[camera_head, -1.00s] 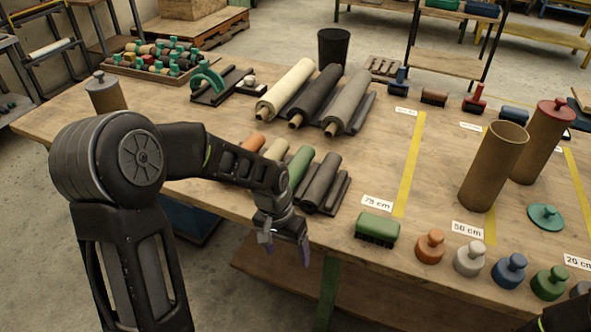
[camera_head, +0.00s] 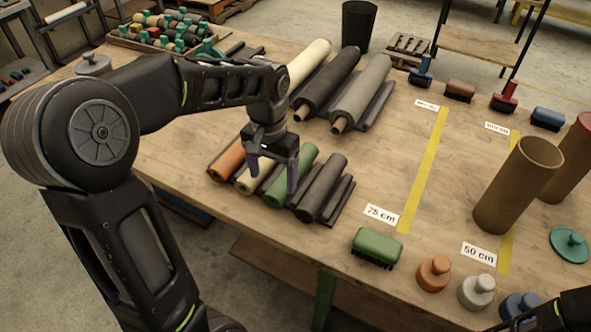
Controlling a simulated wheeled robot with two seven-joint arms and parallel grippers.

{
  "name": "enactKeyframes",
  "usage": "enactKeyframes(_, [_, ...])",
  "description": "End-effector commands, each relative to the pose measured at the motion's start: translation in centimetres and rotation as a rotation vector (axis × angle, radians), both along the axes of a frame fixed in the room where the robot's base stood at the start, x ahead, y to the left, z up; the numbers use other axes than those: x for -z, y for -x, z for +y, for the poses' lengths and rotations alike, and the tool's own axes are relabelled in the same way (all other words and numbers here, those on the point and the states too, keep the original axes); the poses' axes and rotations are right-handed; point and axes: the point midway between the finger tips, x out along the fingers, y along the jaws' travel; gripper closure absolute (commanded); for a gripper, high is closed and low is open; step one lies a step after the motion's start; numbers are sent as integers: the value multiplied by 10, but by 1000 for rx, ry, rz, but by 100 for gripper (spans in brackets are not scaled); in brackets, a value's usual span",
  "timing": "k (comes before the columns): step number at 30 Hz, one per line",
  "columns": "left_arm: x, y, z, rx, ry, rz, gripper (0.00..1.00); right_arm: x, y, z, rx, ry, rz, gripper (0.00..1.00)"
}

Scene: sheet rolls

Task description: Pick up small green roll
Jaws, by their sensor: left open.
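The small green roll (camera_head: 302,168) lies on the wooden table between a small cream roll (camera_head: 245,183) and a small dark grey roll (camera_head: 319,188). A small orange roll (camera_head: 226,162) lies at the left end of this row. My left gripper (camera_head: 273,180) is open and points down over the row, its fingers in front of the cream and green rolls in the picture. It hides part of both. I cannot tell whether its fingers touch the green roll. Only a dark part of my right arm shows at the lower right corner; its gripper cannot be made out.
Large cream, black and grey rolls (camera_head: 362,92) lie behind the row. A green brush-like block (camera_head: 377,247) and several knobbed weights stand along the front edge. A brown tube (camera_head: 517,185) stands at the right. The table (camera_head: 395,155) is clear between the rolls and the yellow strip.

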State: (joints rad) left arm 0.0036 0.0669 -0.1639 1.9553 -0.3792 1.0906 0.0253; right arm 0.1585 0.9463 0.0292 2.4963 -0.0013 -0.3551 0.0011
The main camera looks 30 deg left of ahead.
Motion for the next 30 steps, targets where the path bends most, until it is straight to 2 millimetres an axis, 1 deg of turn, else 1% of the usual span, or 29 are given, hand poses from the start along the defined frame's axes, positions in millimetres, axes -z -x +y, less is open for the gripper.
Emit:
enactKeyframes(4, [4,0,0,0,0,2,23,0,0,0,0,0,0,0])
enactKeyframes(9, [22,0,0,0,1,3,23,-1,0,0,0,0,-1,0])
enactKeyframes(11, [26,0,0,0,1,2,23,-1,0,0,0,0,-1,0])
enactKeyframes(19, [27,0,0,0,1,0,23,-1,-1,0,0,0,-1,0])
enactKeyframes(22, [31,0,0,0,1,2,23,-2,0,0,0,0,-1,0])
enactKeyframes(26, [46,1,1,1,1,5,23,-6,0,0,0,0,-1,0])
enactKeyframes(30, [67,0,2,0,0,4,23,-8,0,0,0,0,-1,0])
